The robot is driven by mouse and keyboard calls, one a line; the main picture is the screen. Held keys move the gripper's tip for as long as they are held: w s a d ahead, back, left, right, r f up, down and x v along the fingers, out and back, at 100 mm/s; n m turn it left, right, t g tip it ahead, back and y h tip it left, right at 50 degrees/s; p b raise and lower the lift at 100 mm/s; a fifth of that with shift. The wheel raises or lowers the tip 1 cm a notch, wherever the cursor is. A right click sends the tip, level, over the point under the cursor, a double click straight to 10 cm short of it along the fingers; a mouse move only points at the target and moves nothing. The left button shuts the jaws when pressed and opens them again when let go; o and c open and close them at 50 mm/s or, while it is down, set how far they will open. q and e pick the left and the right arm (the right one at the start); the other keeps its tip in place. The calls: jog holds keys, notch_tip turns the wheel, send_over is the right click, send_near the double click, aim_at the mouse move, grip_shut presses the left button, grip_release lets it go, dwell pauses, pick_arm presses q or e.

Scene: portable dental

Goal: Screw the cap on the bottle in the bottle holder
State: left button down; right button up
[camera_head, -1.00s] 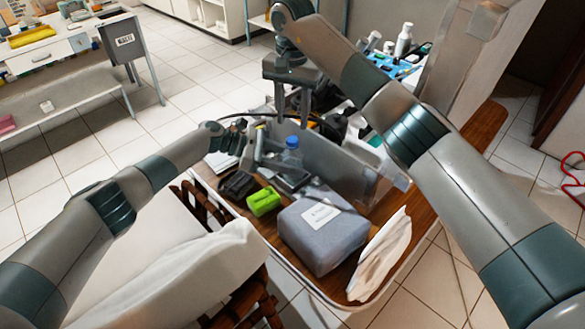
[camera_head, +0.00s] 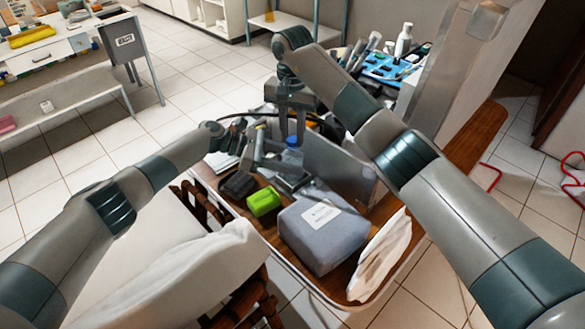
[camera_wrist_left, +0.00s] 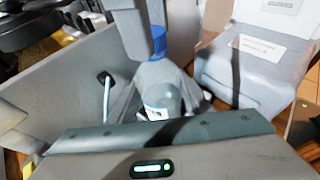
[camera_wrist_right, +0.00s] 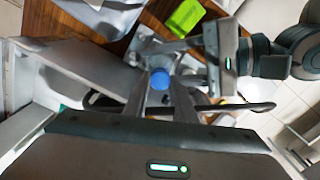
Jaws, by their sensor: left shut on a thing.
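The bottle (camera_wrist_left: 158,76) stands upright in the left wrist view, pale and translucent, with the blue cap (camera_wrist_left: 159,38) on its top. The cap also shows in the head view (camera_head: 291,141) and the right wrist view (camera_wrist_right: 159,79). My left gripper (camera_head: 268,160) is shut on the bottle's body from the side. My right gripper (camera_head: 291,122) points down from above, its fingers apart on either side of the cap, with a gap showing between them. How tightly the cap sits cannot be seen. The bottle holder cannot be made out behind the grippers.
A grey panel (camera_head: 335,163) stands just right of the bottle. A green block (camera_head: 263,201), a dark case (camera_head: 237,185) and a grey-blue labelled bag (camera_head: 318,235) crowd the front of the wooden table. A white cloth (camera_head: 380,262) lies at its right edge.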

grip_shut()
jog(key=shift+w+m, duration=0.1)
jog(key=shift+m, duration=1.5)
jog(key=o, duration=0.9)
grip_release()
